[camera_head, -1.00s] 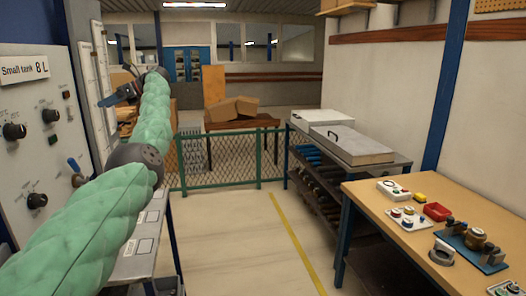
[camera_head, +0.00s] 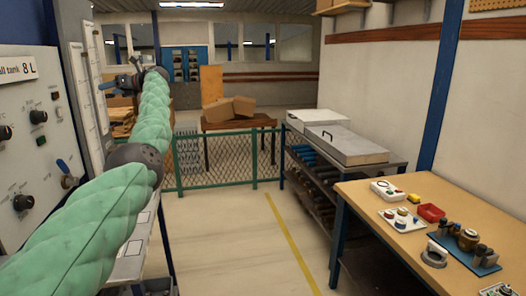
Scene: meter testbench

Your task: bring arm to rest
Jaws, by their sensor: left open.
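My left arm, in a green padded sleeve, reaches in from the lower left and up past the control panel (camera_head: 28,140). My left gripper (camera_head: 106,85) is at the arm's far end, pointing left toward the tall white gauge boards (camera_head: 84,95). It is small in the view, open, with nothing seen between its fingers. It is apart from the panel's knobs. My right gripper is out of view.
A shelf cart (camera_head: 310,185) carries grey cases. A green mesh fence (camera_head: 215,165) crosses behind. The floor between is clear, with a yellow line (camera_head: 290,240).

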